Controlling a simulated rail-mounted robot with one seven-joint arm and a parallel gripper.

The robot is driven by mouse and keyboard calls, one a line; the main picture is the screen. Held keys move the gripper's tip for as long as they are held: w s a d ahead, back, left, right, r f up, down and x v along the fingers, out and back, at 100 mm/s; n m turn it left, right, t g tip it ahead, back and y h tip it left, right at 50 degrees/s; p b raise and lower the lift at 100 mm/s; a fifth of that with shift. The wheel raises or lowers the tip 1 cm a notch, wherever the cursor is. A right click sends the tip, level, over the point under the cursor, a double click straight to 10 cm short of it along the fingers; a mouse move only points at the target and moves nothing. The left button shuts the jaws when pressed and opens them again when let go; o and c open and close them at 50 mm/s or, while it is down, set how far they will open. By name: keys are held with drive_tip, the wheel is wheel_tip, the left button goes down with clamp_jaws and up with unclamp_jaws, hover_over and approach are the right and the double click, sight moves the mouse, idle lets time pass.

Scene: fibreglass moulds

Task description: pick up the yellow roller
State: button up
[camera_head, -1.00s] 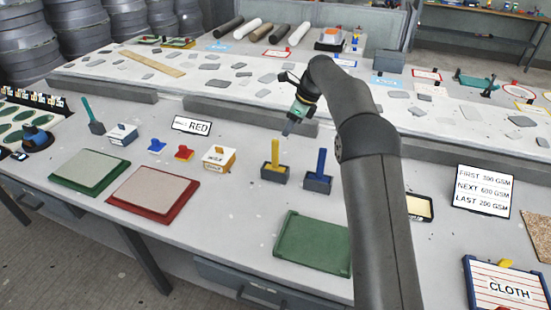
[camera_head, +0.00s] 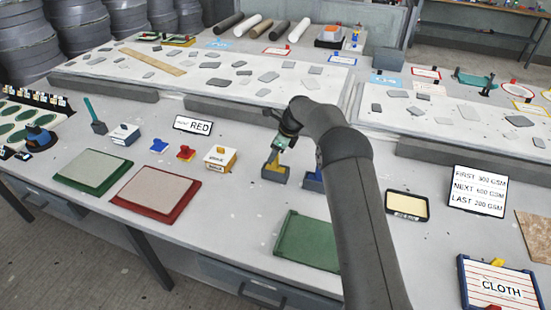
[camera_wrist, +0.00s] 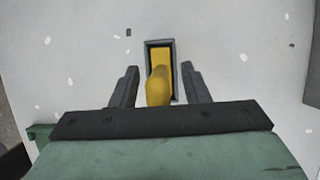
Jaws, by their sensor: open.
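The yellow roller (camera_head: 273,158) stands upright in a dark grey holder (camera_head: 275,175) on the grey table, near the middle of the head view. In the wrist view the yellow roller (camera_wrist: 158,85) points up toward the camera, between the two dark fingers. My gripper (camera_wrist: 157,88) is open, with one finger to each side of the roller and gaps showing. In the head view my gripper (camera_head: 278,148) is at the roller's upper part and partly hides it.
A second holder (camera_head: 313,181) stands just right, partly hidden by my arm. A white and yellow box (camera_head: 220,159) stands to the left. A green mould (camera_head: 308,240) lies in front, and a red-edged mould (camera_head: 156,192) lies front left. A RED sign (camera_head: 193,126) stands behind.

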drive_tip(key=shift+c, duration=0.3)
clamp_jaws()
drive_tip(key=shift+r, duration=0.1)
